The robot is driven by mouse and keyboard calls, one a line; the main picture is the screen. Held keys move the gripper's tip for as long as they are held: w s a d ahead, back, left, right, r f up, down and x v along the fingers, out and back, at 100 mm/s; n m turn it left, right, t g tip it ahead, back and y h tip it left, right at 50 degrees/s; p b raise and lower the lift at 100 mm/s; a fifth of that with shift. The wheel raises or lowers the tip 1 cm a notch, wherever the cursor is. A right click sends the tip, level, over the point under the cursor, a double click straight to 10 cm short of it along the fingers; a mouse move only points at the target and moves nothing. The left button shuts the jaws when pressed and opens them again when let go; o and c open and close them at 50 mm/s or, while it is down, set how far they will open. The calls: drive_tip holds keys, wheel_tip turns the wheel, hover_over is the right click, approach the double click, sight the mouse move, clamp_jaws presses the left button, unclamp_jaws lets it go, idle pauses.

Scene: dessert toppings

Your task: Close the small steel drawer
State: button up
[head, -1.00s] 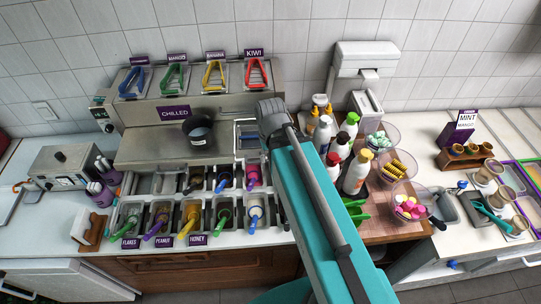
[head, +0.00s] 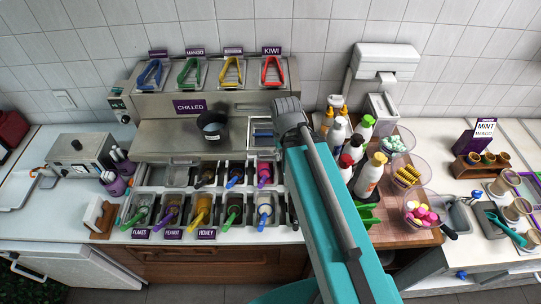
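A small steel compartment (head: 262,133) with a bluish inside sits at the right end of the steel counter unit. It may be the small steel drawer, but I cannot tell for sure how far out it stands. My arm crosses the middle of the head view, and its grey end (head: 287,112) is just right of this compartment. I cannot tell whether they touch. The fingertips are hidden or too small to make out. Nothing held can be seen.
Topping tubs with coloured handles (head: 200,216) stand in front of the steel unit. A dark pot (head: 211,125) is on its top. Bottles (head: 369,176) and clear bowls of sweets (head: 422,214) crowd the wooden board right of my arm. A steel box (head: 80,160) stands left.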

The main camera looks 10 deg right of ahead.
drive_tip(key=shift+f+b, duration=0.4)
drive_tip(key=shift+f, duration=0.05)
clamp_jaws()
wheel_tip(320, 180, down, 18)
drive_tip(key=b, duration=1.7)
drive_tip(key=shift+b, duration=0.4)
drive_tip(key=shift+s, duration=0.1)
